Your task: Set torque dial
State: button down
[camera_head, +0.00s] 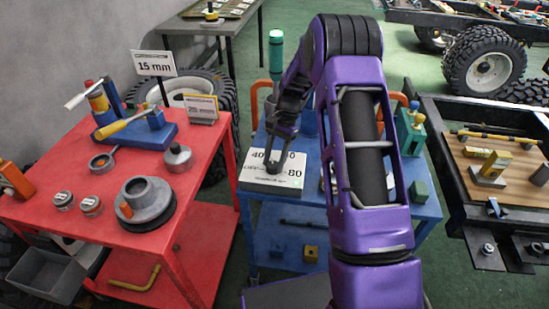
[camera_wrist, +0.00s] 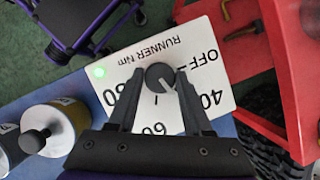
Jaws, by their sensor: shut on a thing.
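The torque dial is a round dark knob (camera_wrist: 159,74) on a white panel (camera_wrist: 208,62) marked RUNNER Nm, OFF, 40, 60 and a partly covered 80. A green lamp (camera_wrist: 100,71) glows on the panel. My gripper (camera_wrist: 160,82) is shut on the knob, one finger on each side. A pale line shows on the knob, but its exact setting is hard to read. In the head view, the panel (camera_head: 290,183) lies on the blue cart, and my gripper (camera_head: 272,160) reaches down onto it. My arm and fingers hide parts of the panel.
The red cart (camera_head: 60,195) on the left bears a blue fixture (camera_head: 150,135), a grey flanged part (camera_head: 148,200) and small cups. A teal-topped cylinder (camera_head: 276,55) stands near my gripper. Green blocks (camera_head: 410,135) stand right of my arm. A wheeled chassis (camera_head: 490,70) is beyond.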

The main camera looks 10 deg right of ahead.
jog(key=n+g+h, duration=0.1)
jog(key=n, duration=0.2)
jog(key=shift+a+n, duration=0.1)
jog(key=shift+n, duration=0.3)
jog(key=n+h, duration=0.1)
jog(key=n, duration=0.2)
jog(key=shift+w+a+n+p, duration=0.1)
jog(key=shift+n+p, duration=0.2)
jog(key=shift+p, duration=0.05)
jog(key=n+h, duration=0.1)
jog(key=n, duration=0.2)
jog(key=shift+n+g+h, duration=0.3)
jog(key=shift+g+h, duration=0.1)
jog(key=shift+a+n+h, duration=0.15)
jog(key=shift+n+h, duration=0.45)
jog(key=shift+n, duration=1)
jog(key=shift+t, duration=0.3)
jog(key=shift+c, duration=1.6)
grip_release()
